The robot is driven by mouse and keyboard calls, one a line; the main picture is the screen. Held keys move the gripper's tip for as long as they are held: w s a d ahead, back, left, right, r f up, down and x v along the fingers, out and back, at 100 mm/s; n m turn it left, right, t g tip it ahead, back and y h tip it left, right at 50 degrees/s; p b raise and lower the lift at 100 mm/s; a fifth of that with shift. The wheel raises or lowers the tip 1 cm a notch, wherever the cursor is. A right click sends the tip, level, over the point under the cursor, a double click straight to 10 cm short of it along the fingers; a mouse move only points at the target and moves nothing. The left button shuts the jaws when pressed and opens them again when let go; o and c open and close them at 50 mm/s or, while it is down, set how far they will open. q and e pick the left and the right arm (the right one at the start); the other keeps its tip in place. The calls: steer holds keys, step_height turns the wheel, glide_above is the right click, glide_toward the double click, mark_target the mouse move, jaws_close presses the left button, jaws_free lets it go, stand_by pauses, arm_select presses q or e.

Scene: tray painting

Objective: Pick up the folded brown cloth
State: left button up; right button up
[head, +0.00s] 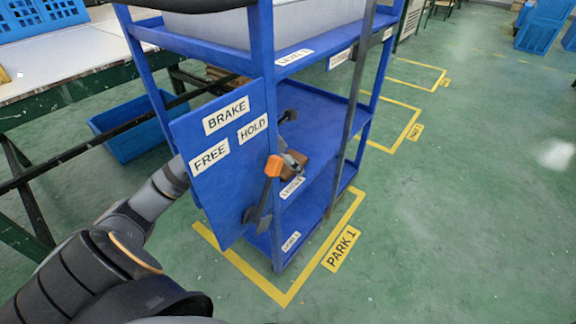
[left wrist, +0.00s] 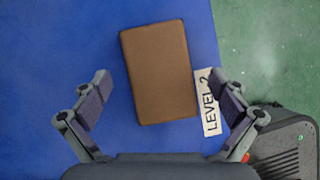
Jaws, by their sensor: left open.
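The folded brown cloth (left wrist: 158,72) lies flat on the blue middle shelf (left wrist: 50,40), slightly turned, close to the shelf edge and the LEVEL 2 label. In the left wrist view my left gripper (left wrist: 166,90) is open, its two fingers spread on either side of the cloth's near part, with gaps on both sides. I cannot tell how high it is above the shelf. In the head view the cloth (head: 296,167) is partly hidden by a grey finger of my left gripper and the orange-tipped lever. My right gripper is not in view.
A blue panel (head: 193,185) marked BRAKE, FREE and HOLD stands in front of the shelf and hides part of my left arm. Its orange-tipped lever (head: 273,166) sticks out near the cloth. The rack's top shelf (head: 200,36) is above.

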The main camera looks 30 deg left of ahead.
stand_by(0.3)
arm_select(q)
steer(key=c, duration=1.2)
